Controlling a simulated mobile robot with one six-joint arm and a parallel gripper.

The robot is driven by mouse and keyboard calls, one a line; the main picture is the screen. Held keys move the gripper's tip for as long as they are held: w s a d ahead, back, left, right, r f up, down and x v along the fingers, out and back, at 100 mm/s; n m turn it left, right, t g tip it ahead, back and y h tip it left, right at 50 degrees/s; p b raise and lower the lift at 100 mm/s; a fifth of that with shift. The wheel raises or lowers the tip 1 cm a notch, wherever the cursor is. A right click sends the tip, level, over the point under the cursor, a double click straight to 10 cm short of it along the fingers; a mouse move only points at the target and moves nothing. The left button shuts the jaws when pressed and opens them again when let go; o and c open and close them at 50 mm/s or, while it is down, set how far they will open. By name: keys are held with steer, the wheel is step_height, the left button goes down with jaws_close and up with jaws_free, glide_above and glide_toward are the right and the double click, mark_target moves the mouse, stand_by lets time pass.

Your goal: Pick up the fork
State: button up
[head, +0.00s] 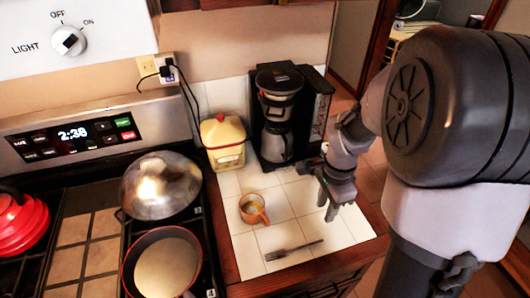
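The fork (293,249) lies flat on the white tiled counter (330,226), near its front edge, with its tines to the left and its handle to the right. My gripper (332,206) is above the right part of the counter, beyond and to the right of the fork. It is apart from the fork and points down. Two dark fingers show, but the view is too small to tell how far apart they are. Nothing is visible between them.
An orange cup (253,209) stands left of and behind the fork. A pan (166,266), a lidded pot (161,186) and a red kettle (22,226) are on the stove at left.

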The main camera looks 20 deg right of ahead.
steer(key=b, duration=0.4)
glide_above(316, 243)
step_height(316, 243, down, 12)
steer(key=shift+r, duration=0.1)
step_height(316, 243, down, 6)
steer(key=shift+w+r+b, duration=0.1)
steer(key=shift+b, duration=1.1)
steer(key=shift+r, duration=0.1)
jaws_close()
